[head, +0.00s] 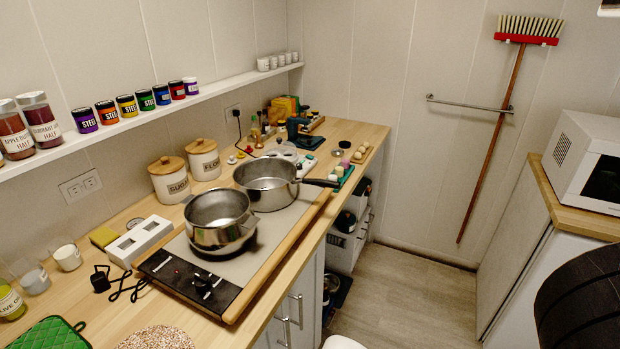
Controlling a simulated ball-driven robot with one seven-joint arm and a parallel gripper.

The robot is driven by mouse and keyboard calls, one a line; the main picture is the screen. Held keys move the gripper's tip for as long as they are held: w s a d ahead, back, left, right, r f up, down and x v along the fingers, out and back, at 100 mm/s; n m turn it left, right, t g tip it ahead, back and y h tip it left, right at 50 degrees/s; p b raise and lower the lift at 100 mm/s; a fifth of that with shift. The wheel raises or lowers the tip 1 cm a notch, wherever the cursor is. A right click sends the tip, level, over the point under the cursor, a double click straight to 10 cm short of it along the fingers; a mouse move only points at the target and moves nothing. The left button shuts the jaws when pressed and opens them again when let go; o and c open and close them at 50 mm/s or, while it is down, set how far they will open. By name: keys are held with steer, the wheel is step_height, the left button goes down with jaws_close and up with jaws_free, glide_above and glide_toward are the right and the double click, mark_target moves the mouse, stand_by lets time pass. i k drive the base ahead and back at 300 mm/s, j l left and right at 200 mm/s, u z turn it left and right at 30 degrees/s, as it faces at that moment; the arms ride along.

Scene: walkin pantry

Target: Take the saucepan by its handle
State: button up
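A steel saucepan (268,199) stands upright on the rear part of the cooktop (262,243). Its dark handle (320,183) points right, over the counter's front side. A second steel pot (219,235) stands on the cooktop nearer to me, close beside the saucepan. Its far rim overlaps the saucepan's near side in the picture. Both look empty inside. My gripper is not in view, so its state and its distance from the handle do not show.
Sugar (169,183) and flour canisters (203,161) stand behind the pots. A white microwave (585,160) sits at right. The floor (400,290) between the counters looks clear.

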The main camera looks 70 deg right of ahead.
mark_target(270, 183)
steer(key=i+j+z, duration=0.1)
steer(key=z, duration=0.3)
steer(key=i+j+z, duration=0.1)
steer(key=j+z, duration=0.15)
steer(key=z, duration=0.15)
steer(key=j+z, duration=0.2)
steer(key=z, duration=0.15)
steer(key=i+j+z, duration=0.1)
steer(key=z, duration=0.3)
steer(key=j, duration=0.7)
